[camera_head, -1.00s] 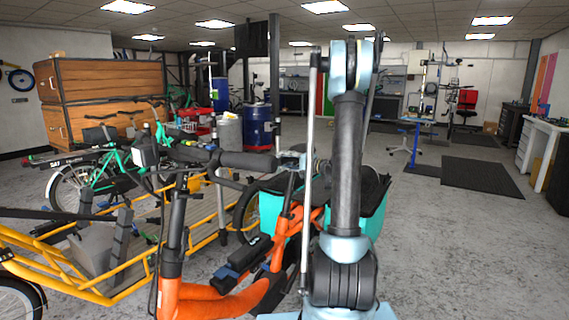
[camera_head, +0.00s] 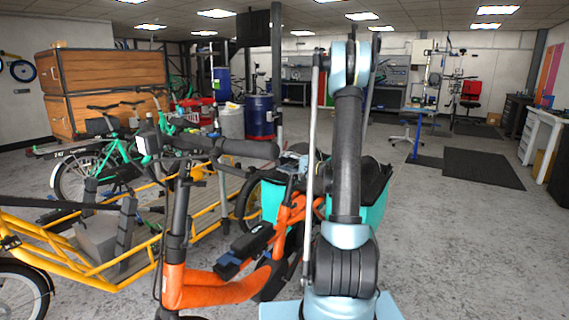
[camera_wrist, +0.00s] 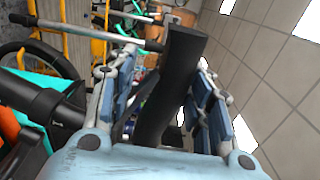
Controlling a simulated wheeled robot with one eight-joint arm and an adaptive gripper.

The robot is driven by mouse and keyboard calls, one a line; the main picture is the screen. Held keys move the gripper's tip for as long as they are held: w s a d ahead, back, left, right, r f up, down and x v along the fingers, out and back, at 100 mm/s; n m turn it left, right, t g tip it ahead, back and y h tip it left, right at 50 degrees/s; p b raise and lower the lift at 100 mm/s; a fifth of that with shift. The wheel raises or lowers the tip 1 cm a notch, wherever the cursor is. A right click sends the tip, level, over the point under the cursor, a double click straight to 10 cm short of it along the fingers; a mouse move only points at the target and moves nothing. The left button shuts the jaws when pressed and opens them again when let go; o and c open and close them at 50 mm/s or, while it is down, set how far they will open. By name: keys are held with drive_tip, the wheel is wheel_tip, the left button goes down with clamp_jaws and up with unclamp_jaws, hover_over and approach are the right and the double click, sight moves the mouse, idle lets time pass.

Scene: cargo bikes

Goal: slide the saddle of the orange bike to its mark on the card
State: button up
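The orange bike (camera_head: 215,290) stands close in front of me, with a black handlebar grip (camera_head: 245,149) and teal panniers (camera_head: 372,214). My gripper (camera_head: 292,160) is small in the head view, just right of the grip's end and partly behind my arm. In the wrist view my gripper (camera_wrist: 166,85) has its blue-padded fingers apart. A long black part (camera_wrist: 168,85), perhaps the saddle, lies between them in the picture. Gaps show beside it, and I cannot tell whether either finger touches it. I cannot make out the card or its mark.
A yellow cargo bike (camera_head: 75,263) stands at the left, with green bikes (camera_head: 105,165) behind it. Wooden crates (camera_head: 108,83) and a blue drum (camera_head: 259,115) are farther back. Open floor (camera_head: 455,225) lies to the right, with a dark mat (camera_head: 482,172).

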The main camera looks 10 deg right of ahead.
drive_tip(key=shift+o, duration=0.3)
drive_tip(key=shift+r, duration=0.1)
drive_tip(key=shift+d, duration=0.15)
drive_tip(key=shift+s+d, duration=0.25)
drive_tip(key=shift+d, duration=0.05)
drive_tip(key=v, duration=1.1)
drive_tip(key=shift+a, duration=0.1)
